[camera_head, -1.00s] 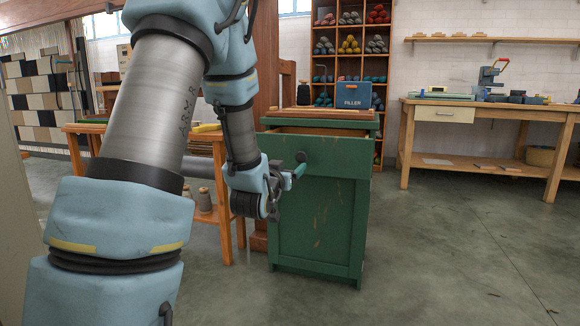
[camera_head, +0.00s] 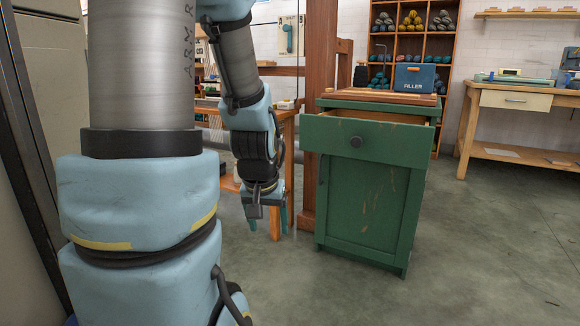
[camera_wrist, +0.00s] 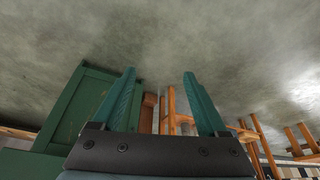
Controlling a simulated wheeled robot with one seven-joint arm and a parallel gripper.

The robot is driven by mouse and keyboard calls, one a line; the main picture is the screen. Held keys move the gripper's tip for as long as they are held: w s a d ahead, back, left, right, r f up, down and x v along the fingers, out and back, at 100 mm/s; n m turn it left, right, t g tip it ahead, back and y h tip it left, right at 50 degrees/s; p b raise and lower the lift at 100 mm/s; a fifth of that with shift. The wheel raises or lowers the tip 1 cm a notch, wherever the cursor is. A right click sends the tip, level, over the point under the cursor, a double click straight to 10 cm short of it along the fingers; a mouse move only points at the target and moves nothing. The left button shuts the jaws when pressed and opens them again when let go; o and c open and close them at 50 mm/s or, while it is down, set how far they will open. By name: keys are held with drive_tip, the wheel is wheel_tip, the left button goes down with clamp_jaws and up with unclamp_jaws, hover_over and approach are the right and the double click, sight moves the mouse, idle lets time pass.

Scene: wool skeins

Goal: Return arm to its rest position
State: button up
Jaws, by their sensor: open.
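My gripper (camera_head: 265,219) hangs low in front of the orange wooden table, left of the green cabinet (camera_head: 362,205), with its fingers pointing down. It is apart from the cabinet. In the wrist view my gripper (camera_wrist: 162,92) shows two teal fingers spread apart with nothing between them. The cabinet's top drawer (camera_head: 395,145) is pulled partly out, with a dark round knob on its front. The green cabinet also shows at the left of the wrist view (camera_wrist: 80,105).
A blue box marked FILLER (camera_head: 416,78) stands on the cabinet top. The orange table (camera_head: 288,150) is close behind my gripper. A shelf of yarn skeins (camera_head: 440,60) and a workbench (camera_head: 512,100) stand behind. The floor (camera_head: 480,240) at right is clear.

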drive_tip(key=s+a+g, duration=0.2)
drive_tip(key=s, duration=0.4)
wheel_tip(320, 180, up, 38)
drive_tip(key=p, duration=3.8)
drive_tip(key=shift+w+r, duration=0.15)
drive_tip(key=shift+w, duration=0.05)
drive_tip(key=shift+o, duration=0.3)
